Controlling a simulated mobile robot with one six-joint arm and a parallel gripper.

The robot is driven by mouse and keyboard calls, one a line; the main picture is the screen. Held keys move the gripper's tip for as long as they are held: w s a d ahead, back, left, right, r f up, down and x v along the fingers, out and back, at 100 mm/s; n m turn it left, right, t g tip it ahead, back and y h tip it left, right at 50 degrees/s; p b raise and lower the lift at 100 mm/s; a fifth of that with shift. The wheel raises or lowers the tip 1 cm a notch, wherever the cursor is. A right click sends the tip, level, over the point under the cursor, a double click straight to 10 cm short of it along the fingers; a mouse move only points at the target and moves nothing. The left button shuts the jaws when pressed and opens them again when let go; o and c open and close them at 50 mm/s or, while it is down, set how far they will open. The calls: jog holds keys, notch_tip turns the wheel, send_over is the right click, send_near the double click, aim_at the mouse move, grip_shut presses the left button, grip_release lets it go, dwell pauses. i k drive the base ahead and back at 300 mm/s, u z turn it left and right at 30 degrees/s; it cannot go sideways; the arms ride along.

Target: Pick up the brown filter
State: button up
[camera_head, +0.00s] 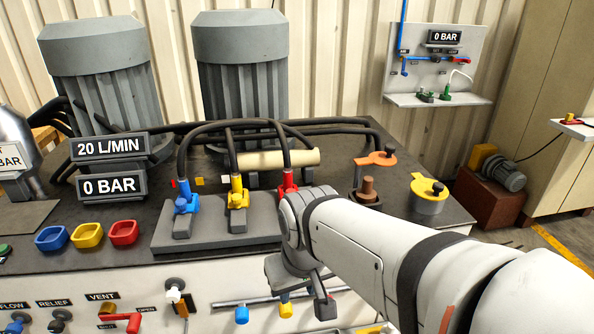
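A small brown cylinder (368,186), which looks like the brown filter, stands upright in a dark round holder (366,198) on the right part of the dark bench top. Only its upper part shows, and my forearm passes in front, just below the holder. My arm reaches in from the lower right, and my gripper (298,285) hangs at the front edge of the bench, left of and lower than the brown cylinder. It is apart from the cylinder.
A cream cylinder (262,160) lies behind the hose couplings (237,196). Black hoses arch over the bench. Grey motors stand behind.

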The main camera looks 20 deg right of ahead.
aim_at(365, 194)
jog(key=u, duration=0.15)
jog(key=k, duration=0.9)
jog(key=z, duration=0.5)
jog(key=i, duration=1)
jog(key=z, duration=0.05)
